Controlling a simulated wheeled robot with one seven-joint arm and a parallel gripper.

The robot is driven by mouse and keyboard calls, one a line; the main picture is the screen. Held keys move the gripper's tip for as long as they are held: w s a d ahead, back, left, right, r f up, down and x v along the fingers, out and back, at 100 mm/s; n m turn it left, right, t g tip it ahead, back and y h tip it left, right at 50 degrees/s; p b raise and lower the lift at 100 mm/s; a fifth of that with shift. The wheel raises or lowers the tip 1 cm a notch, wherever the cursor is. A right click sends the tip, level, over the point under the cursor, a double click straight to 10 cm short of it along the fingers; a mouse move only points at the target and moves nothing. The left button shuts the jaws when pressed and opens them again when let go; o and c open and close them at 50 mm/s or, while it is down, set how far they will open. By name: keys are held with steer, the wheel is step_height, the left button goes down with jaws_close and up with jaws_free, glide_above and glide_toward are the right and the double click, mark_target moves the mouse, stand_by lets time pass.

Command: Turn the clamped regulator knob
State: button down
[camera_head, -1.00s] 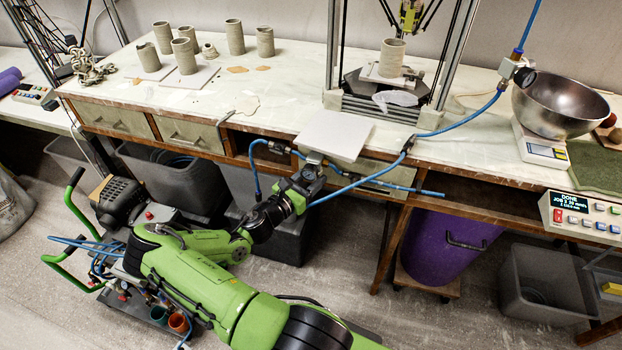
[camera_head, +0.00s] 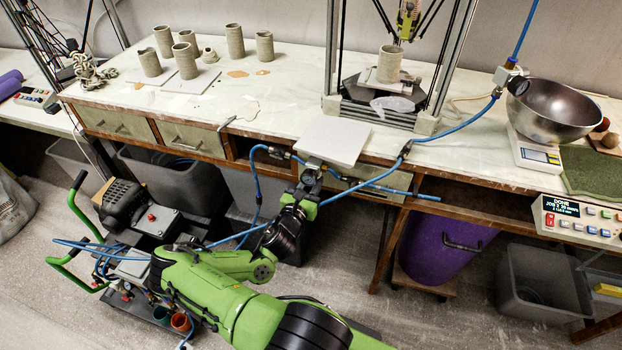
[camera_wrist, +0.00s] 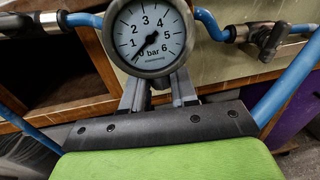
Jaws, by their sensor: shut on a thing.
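A round pressure gauge (camera_wrist: 148,36) marked in bar fills the top middle of the wrist view, its needle close to 0. My gripper (camera_wrist: 157,88) reaches up beneath the gauge with two grey fingers, and the gauge hides the fingertips. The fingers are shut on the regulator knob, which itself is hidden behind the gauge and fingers. In the head view, my gripper (camera_head: 312,170) is at the front edge of the workbench, just below a pale square board (camera_head: 332,138). The gauge face cannot be made out there.
Blue air hoses (camera_head: 262,172) run on both sides of my gripper. A hand valve (camera_wrist: 272,36) sits on the line at right in the wrist view. Clay cylinders (camera_head: 235,40) stand on the workbench (camera_head: 290,85). A purple bin (camera_head: 440,240) and grey tubs stand below.

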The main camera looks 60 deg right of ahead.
steer(key=shift+s+n+t+y+p, duration=0.15)
steer(key=shift+n+t+p, duration=0.15)
steer(key=shift+n+t, duration=0.45)
steer(key=shift+s+n+t+y+p, duration=0.15)
steer(key=shift+n+t+p, duration=0.25)
steer(key=shift+t, duration=0.65)
steer(key=shift+w+n+t, duration=0.1)
steer(key=shift+n+t, duration=0.15)
steer(key=shift+t, duration=0.05)
steer(key=c, duration=0.9)
jaws_free()
steer(key=shift+w, duration=0.1)
